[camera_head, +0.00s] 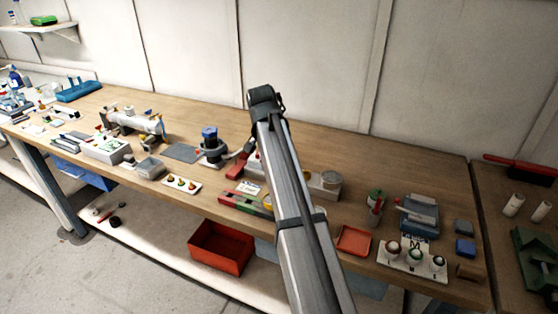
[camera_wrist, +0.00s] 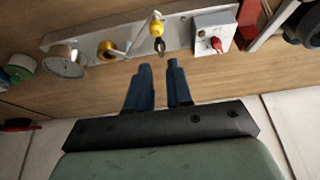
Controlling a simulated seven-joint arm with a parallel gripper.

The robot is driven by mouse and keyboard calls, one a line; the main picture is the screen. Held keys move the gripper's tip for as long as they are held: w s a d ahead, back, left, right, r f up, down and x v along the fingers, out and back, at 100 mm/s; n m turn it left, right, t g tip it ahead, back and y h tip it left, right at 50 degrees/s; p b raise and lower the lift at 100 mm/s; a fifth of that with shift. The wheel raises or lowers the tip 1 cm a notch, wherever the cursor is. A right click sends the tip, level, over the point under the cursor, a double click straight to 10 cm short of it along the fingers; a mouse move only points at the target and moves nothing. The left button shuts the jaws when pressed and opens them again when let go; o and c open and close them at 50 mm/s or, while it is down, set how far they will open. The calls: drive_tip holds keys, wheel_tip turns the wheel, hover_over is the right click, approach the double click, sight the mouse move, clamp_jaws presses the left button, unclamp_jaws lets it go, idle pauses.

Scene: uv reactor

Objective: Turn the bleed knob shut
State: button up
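In the wrist view my gripper (camera_wrist: 160,66) has its two blue fingers apart, with nothing between them. Ahead of the fingertips is a grey metal panel (camera_wrist: 183,35). It carries a round dial gauge (camera_wrist: 65,62), a yellow knob (camera_wrist: 108,50), a yellow-tipped lever with a dark ring end (camera_wrist: 157,32), and a white box with a red knob (camera_wrist: 215,43). The fingertips point at the lever area and appear apart from it. I cannot tell which of these is the bleed knob. In the head view my arm hides most of the panel.
In the head view, a black device with a blue top (camera_head: 210,145) stands left of my arm. A red tray (camera_head: 354,240) and a white board with round knobs (camera_head: 412,257) lie to the right. A red bin (camera_head: 220,246) sits on the lower shelf. The bench's back strip is mostly clear.

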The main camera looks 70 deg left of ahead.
drive_tip(key=shift+x, duration=3.15)
clamp_jaws()
